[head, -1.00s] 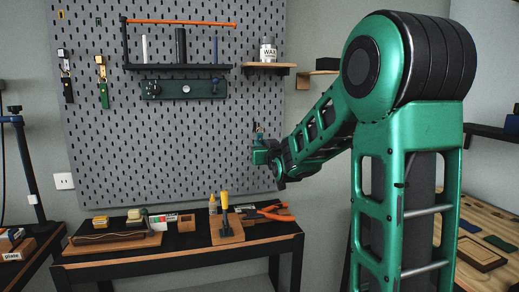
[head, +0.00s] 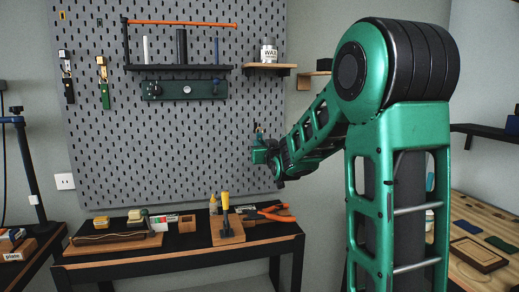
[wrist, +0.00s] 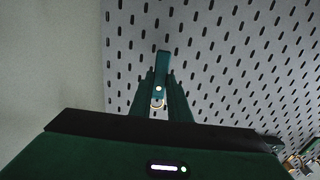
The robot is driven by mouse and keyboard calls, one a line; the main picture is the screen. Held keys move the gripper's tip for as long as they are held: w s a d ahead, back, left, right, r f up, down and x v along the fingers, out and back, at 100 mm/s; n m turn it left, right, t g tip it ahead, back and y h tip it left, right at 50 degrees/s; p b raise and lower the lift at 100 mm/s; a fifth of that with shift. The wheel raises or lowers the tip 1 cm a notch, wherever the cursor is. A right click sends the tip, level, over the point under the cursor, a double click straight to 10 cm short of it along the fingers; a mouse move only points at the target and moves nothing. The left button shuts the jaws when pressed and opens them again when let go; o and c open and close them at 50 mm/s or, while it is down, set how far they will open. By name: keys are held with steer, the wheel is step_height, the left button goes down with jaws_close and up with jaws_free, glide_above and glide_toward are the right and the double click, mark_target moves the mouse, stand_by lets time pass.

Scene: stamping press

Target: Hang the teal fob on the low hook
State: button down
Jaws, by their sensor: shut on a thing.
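My gripper (head: 259,151) is in front of the lower right part of the grey pegboard (head: 225,125). In the wrist view, my gripper (wrist: 160,82) is shut on the teal fob (wrist: 162,64), which sticks out past the fingertips with a pale metal ring (wrist: 157,103) nearer the camera. In the head view the fob is too small to make out clearly. I cannot make out an empty low hook in either view.
A black tag (head: 68,90) and a green tag (head: 104,95) hang at the board's left. A black shelf (head: 178,67) and a wooden shelf (head: 268,66) with a wax tin (head: 268,50) sit above. A bench (head: 185,243) with tools stands below. Pegboard around my gripper is bare.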

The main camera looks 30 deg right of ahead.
steer(key=shift+w+d, duration=0.1)
steer(key=shift+w, duration=0.25)
stand_by(0.3)
steer(key=shift+w+d+f, duration=0.15)
steer(key=shift+w+f, duration=0.1)
steer(key=shift+w, duration=0.15)
steer(key=shift+w+f, duration=0.15)
steer(key=shift+w, duration=0.15)
steer(key=shift+w+d+f, duration=0.15)
steer(key=shift+w+f, duration=0.05)
steer(key=shift+w, duration=0.2)
steer(key=shift+w+d+f, duration=0.15)
steer(key=shift+w+f, duration=0.05)
steer(key=shift+w, duration=0.2)
stand_by(0.5)
steer(key=shift+w+d+f, duration=0.1)
steer(key=shift+w+f, duration=0.05)
steer(key=shift+w, duration=0.1)
steer(key=shift+w, duration=0.2)
